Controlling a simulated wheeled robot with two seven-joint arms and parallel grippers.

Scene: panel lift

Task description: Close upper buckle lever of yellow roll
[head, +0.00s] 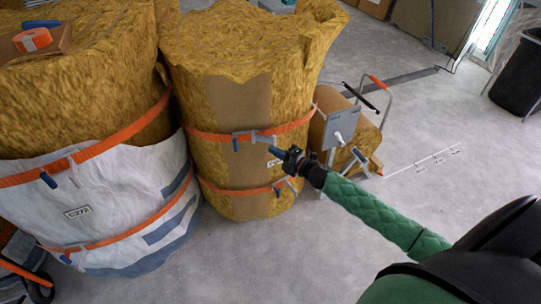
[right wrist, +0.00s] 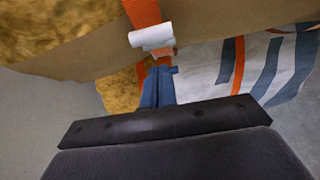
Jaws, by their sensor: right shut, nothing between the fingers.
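The yellow roll (head: 195,95) stands upright in the middle of the head view. Its upper orange strap (head: 207,136) carries a grey metal buckle (head: 246,135) with a small blue part (head: 236,145) at its lower left. A grey-blue bar extends right from the buckle; I cannot tell whether it is the lever. My right gripper (head: 275,152) is shut and empty, its bluish tips just right of and below the buckle. In the right wrist view the shut fingers (right wrist: 158,80) point towards the orange strap (right wrist: 143,12) and a pale metal buckle part (right wrist: 151,37). Contact is unclear.
A lower strap with its own buckle (head: 282,187) circles the roll. A white-wrapped roll (head: 110,200) stands close on the left. A cardboard-and-grey box assembly (head: 340,127) stands just right of the roll. The floor at the right is mostly clear.

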